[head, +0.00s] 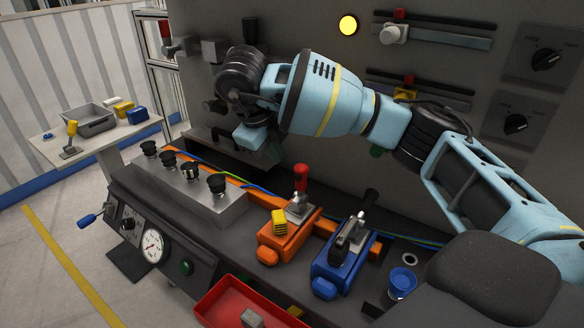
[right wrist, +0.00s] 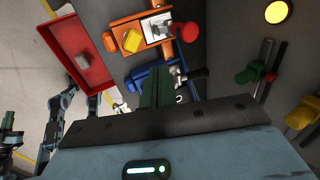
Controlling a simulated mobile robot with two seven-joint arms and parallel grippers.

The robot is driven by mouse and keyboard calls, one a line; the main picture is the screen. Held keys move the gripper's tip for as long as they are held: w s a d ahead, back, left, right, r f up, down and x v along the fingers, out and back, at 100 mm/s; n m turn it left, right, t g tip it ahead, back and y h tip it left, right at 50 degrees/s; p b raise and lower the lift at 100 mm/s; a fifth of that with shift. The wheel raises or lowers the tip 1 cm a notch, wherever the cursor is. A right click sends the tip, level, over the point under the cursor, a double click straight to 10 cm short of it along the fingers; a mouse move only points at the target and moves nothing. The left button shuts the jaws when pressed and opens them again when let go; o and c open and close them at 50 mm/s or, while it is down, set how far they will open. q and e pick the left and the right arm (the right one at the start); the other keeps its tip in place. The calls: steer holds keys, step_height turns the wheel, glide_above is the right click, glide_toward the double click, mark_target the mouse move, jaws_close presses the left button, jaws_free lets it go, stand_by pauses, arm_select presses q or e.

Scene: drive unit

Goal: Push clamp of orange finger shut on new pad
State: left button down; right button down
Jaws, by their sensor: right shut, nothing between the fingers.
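The orange finger (head: 277,243) lies on the bench in the head view, with a yellow pad (head: 280,222) on its near end. Its metal clamp (head: 298,208) has a red-handled lever (head: 301,174) standing upright. In the right wrist view the orange finger (right wrist: 121,25), pad (right wrist: 132,41) and round red handle end (right wrist: 190,31) show near the top. My right gripper (right wrist: 157,88) is shut and empty, with dark green fingers, apart from the red handle. In the head view it hangs behind the orange finger, its fingertips mostly hidden.
A blue finger (head: 338,271) with a black-handled clamp (head: 358,225) stands right of the orange one. A red tray (head: 222,302) holding a grey block is in front. A box with several black knobs (head: 205,200) stands left. The grey panel (head: 300,30) rises behind.

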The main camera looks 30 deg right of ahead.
mark_target(299, 172)
steer(key=w+d+f, duration=0.1)
steer(key=d+f, duration=0.1)
steer(key=f, duration=0.1)
steer(key=w+d+f, duration=0.1)
steer(key=d+f, duration=0.1)
steer(key=f, duration=0.1)
steer(key=w+d+f, duration=0.1)
steer(key=d+f, duration=0.2)
steer(key=shift+f+b, duration=0.15)
steer(key=shift+b, duration=0.15)
arm_select(q)
steer(key=shift+s+d+f, duration=0.1)
steer(key=shift+s+f, duration=0.2)
steer(key=shift+f, duration=0.1)
arm_select(e)
steer(key=shift+w+d+r+g+y, duration=0.1)
steer(key=shift+w+d+g+y, duration=0.05)
steer(key=shift+d+y, duration=0.25)
steer(key=shift+w+d+r+g+y, duration=0.1)
steer(key=shift+w+d+g+y, duration=0.05)
steer(key=shift+d+y, duration=0.2)
arm_select(q)
steer(key=shift+s, duration=0.1)
